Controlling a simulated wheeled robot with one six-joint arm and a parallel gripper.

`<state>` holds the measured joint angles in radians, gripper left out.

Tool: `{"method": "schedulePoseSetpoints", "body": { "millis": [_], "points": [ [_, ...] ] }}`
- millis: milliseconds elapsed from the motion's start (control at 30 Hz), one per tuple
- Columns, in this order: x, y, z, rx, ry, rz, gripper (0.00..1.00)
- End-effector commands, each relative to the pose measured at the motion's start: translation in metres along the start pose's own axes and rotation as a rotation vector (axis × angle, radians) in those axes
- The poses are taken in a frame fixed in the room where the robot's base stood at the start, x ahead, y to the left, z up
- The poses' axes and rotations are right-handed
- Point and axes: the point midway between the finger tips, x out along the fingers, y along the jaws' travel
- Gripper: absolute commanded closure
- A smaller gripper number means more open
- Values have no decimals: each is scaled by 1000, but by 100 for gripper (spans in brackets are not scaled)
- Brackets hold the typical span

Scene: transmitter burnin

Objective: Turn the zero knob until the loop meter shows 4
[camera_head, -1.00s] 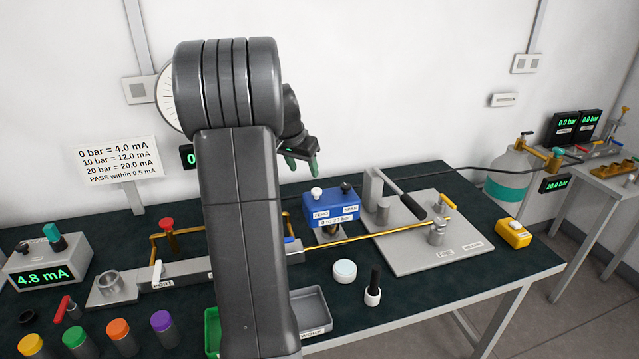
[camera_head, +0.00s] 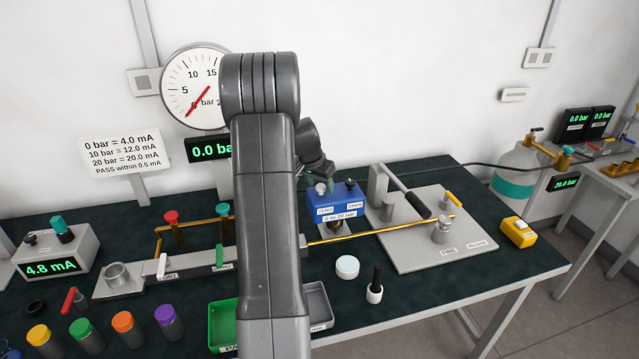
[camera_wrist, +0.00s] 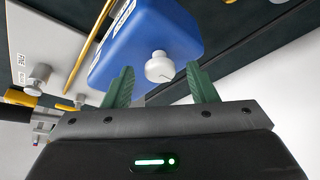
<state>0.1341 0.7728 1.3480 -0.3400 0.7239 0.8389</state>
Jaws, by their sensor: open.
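The blue transmitter (camera_head: 337,203) stands on the bench; its labels read zero, span and 0 to 20 bar. Its white zero knob (camera_wrist: 159,67) shows clearly in the wrist view. My gripper (camera_wrist: 161,82) is open, its green fingers on either side of the knob with gaps visible, so the knob is not clamped. In the head view my gripper (camera_head: 323,184) is at the transmitter's top and partly hides the knob. The loop meter (camera_head: 50,267) at the left reads 4.8 mA.
A dark span knob (camera_head: 350,183) sits beside the zero knob. A lever pump on a grey plate (camera_head: 420,259) stands to the right, with a brass pipe (camera_head: 380,231) running left. A round white cap (camera_head: 347,267) lies in front. The gauge (camera_head: 190,88) points near 0.

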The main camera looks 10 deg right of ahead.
Motion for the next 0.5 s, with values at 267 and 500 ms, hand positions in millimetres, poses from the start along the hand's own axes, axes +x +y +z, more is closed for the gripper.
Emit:
{"method": "schedulePoseSetpoints", "body": {
  "millis": [267,500],
  "points": [
    [0,0,0,0,0,0,92],
    [0,0,0,-12,0,-6,92]
  ]
}}
